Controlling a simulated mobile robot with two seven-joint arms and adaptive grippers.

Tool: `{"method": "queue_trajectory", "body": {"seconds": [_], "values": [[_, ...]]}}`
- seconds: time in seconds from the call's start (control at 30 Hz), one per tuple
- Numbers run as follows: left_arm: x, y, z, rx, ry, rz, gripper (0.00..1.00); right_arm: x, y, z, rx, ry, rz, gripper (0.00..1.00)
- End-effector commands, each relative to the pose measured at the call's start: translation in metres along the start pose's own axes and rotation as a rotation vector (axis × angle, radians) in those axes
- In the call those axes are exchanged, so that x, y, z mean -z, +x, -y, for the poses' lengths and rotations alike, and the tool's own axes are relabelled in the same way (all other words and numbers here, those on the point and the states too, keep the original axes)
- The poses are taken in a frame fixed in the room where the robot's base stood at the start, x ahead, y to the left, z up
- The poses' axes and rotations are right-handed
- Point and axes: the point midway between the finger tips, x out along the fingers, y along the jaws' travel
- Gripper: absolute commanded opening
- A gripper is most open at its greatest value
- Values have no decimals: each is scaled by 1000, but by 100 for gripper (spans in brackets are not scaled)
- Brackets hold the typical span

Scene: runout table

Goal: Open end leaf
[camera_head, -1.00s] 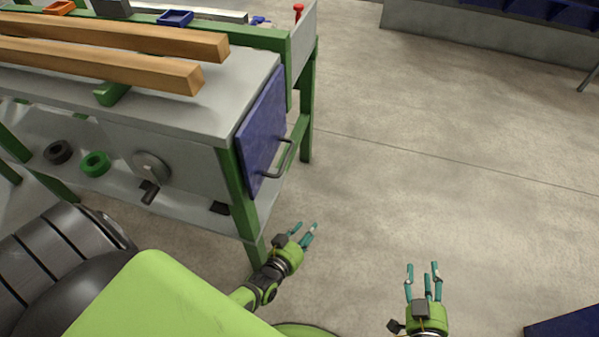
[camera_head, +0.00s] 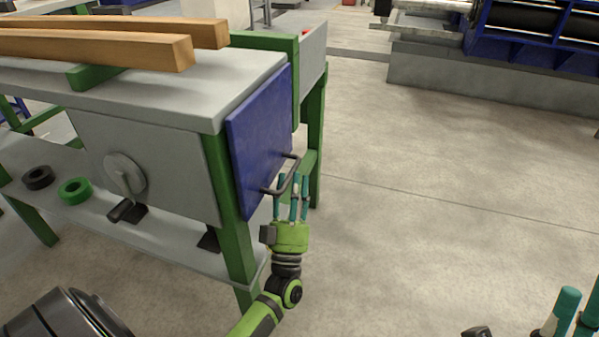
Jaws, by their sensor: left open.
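The end leaf is a blue panel (camera_head: 258,135) on the end of the runout table (camera_head: 170,95). It hangs flat against the end, below the tabletop. A dark bar handle (camera_head: 283,180) stands out from its right part. My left gripper (camera_head: 292,182) is open, its teal fingers pointing up at the handle. The fingers overlap the handle in the picture; whether they touch it I cannot tell. My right gripper (camera_head: 578,300) shows only teal fingers at the lower right edge. They are apart, with nothing seen between them.
A crank wheel (camera_head: 124,174) sits on the table's side, and a green ring (camera_head: 75,190) and a black ring (camera_head: 38,177) lie on the lower shelf. The floor (camera_head: 430,190) right of the table is clear.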

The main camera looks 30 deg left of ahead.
Motion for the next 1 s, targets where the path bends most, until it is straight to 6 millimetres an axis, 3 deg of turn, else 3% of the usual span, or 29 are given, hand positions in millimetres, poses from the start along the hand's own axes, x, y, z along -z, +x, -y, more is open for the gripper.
{"method": "queue_trajectory", "body": {"seconds": [0.23,0.57,0.6,0.7,1.0], "values": [[-1,32,0,-1,0,0,43,1,-3,-2,-5,-1,-23,48],[-1,38,0,-2,1,2,43,2,-3,-2,-6,0,-30,48],[-1,38,0,-2,1,3,39,2,-3,-2,-6,0,-30,48],[-1,38,0,-2,1,3,0,2,-3,-2,-6,0,-30,48],[-1,37,0,-1,2,3,0,2,-3,-2,-6,0,-29,48]]}}
